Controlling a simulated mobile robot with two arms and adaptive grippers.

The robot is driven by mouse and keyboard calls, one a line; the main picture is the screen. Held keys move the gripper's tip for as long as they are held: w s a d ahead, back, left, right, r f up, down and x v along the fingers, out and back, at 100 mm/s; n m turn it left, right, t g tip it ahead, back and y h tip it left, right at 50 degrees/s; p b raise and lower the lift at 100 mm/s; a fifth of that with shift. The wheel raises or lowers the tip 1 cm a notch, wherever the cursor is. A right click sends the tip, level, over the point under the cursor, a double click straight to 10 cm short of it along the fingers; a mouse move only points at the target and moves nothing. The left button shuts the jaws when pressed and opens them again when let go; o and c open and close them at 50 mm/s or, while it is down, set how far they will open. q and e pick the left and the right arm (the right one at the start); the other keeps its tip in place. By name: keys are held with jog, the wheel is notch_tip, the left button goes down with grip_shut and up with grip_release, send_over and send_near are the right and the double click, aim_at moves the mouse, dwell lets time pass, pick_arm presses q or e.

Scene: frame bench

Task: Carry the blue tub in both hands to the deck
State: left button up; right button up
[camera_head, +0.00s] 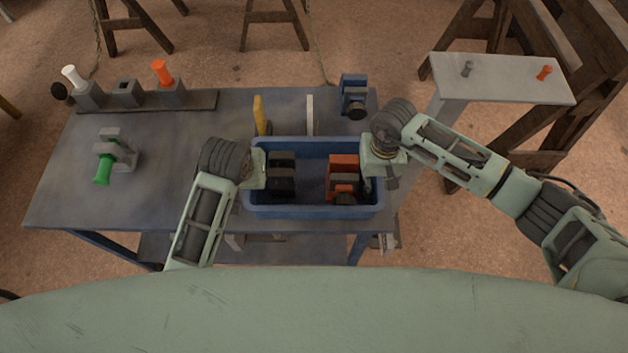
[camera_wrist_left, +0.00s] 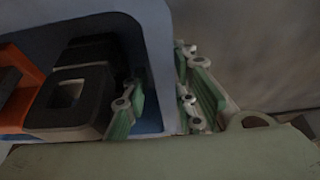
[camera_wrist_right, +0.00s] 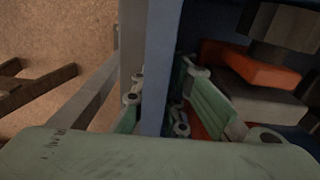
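The blue tub (camera_head: 315,211) is at the right front part of the grey-blue table; whether its base touches the tabletop is hidden. It holds black blocks (camera_head: 282,175) and an orange-red part (camera_head: 343,168). My left gripper (camera_head: 258,168) is at the tub's left wall; in the left wrist view its fingers (camera_wrist_left: 160,85) straddle the wall and appear shut on it. My right gripper (camera_head: 380,170) is at the right wall; in the right wrist view its fingers (camera_wrist_right: 160,85) lie close on both sides of that wall. A grey raised platform (camera_head: 500,88), probably the deck, stands at upper right.
The table (camera_head: 180,190) carries a rack with white and orange pegs (camera_head: 163,73), a green-handled clamp (camera_head: 104,167), a yellow upright (camera_head: 259,113) and a blue part (camera_head: 354,95).

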pick_arm(q)
grip_shut()
dwell(0.5)
jog(key=shift+w+r, duration=0.15)
jog(key=shift+r, duration=0.1)
